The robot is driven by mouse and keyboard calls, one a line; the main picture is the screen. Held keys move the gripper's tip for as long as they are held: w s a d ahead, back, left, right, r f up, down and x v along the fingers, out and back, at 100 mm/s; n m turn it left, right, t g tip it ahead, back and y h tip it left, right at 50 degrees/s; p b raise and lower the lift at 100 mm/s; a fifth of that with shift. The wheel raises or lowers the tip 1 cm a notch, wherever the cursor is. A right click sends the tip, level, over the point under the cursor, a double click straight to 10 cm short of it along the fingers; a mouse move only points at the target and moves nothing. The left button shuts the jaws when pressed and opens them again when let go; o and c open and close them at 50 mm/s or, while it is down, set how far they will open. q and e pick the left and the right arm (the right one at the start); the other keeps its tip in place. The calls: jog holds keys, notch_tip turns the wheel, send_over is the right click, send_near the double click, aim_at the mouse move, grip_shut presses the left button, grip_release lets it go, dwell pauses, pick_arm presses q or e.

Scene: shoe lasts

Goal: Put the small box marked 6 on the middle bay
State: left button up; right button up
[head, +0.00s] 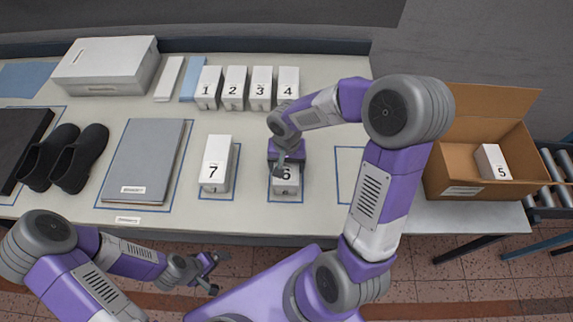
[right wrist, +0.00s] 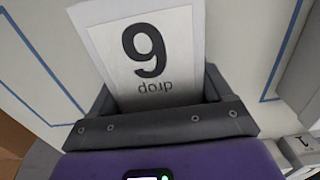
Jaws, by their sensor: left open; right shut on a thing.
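The small white box marked 6 (head: 286,187) is in the blue-outlined middle bay (head: 284,200), between the bay with box 7 (head: 214,166) and an empty outlined bay (head: 348,170). My right gripper (head: 287,170) is over box 6 from above and shut on it. In the right wrist view the box (right wrist: 155,60) sits between the jaws, its numeral upside down. Whether its underside touches the table is hidden. My left gripper (head: 210,270) is open and empty, in front of the table's near edge.
White boxes 1 (head: 208,88), 2 (head: 235,88), 3 (head: 261,88) and 4 (head: 288,82) stand in a row behind. An open carton (head: 460,165) on the right holds box 5 (head: 493,162). A grey folder (head: 145,160) and black shoes (head: 80,158) lie left.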

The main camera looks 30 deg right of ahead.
jog(key=o, duration=0.7)
jog(key=shift+f, duration=0.1)
jog(key=o, duration=0.4)
jog(key=shift+r, duration=0.2)
jog(key=shift+r, duration=0.3)
notch_tip(320, 180, up, 12)
jog(key=p, duration=0.3)
jog(key=shift+f, duration=0.25)
